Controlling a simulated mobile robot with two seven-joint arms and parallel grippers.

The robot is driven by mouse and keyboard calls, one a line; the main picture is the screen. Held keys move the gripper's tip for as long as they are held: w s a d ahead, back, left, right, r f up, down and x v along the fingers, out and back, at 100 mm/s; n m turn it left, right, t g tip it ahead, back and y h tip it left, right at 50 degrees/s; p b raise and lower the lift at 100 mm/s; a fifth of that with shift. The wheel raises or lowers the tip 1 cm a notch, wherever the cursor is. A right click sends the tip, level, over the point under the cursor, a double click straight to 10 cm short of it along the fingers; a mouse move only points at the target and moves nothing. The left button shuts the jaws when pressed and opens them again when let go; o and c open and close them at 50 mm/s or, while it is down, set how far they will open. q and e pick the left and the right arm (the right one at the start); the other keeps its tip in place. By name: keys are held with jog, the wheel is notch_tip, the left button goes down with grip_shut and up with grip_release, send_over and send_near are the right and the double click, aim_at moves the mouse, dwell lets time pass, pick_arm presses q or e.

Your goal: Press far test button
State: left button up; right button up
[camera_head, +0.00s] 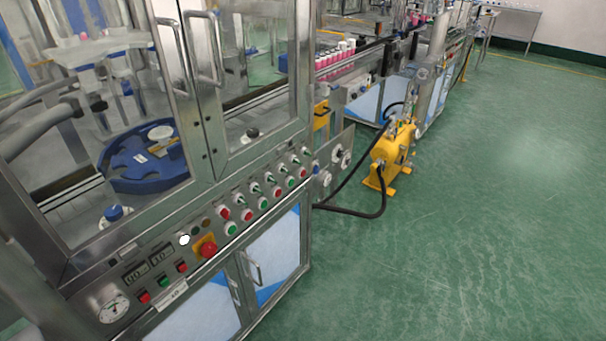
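A sloped metal control panel (217,231) runs along the front of the crimping machine, from lower left toward the upper middle. Its right part carries two rows of round controls. The lower row alternates green and red, with a green button (231,229) at the near end and a button (303,172) at the far end. The upper row has a red button (223,213) at its near end and several selector switches (256,188) beyond it. Labels are too small to read, so I cannot tell which button is marked test. Neither gripper is in view.
A red emergency stop (208,250) on a yellow base, a lit white lamp (184,239), small displays and a gauge (113,310) fill the near panel. Glass doors with a metal handle (203,50) stand above. A yellow pump (395,150) with a black hose stands right. Green floor (470,230) is clear.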

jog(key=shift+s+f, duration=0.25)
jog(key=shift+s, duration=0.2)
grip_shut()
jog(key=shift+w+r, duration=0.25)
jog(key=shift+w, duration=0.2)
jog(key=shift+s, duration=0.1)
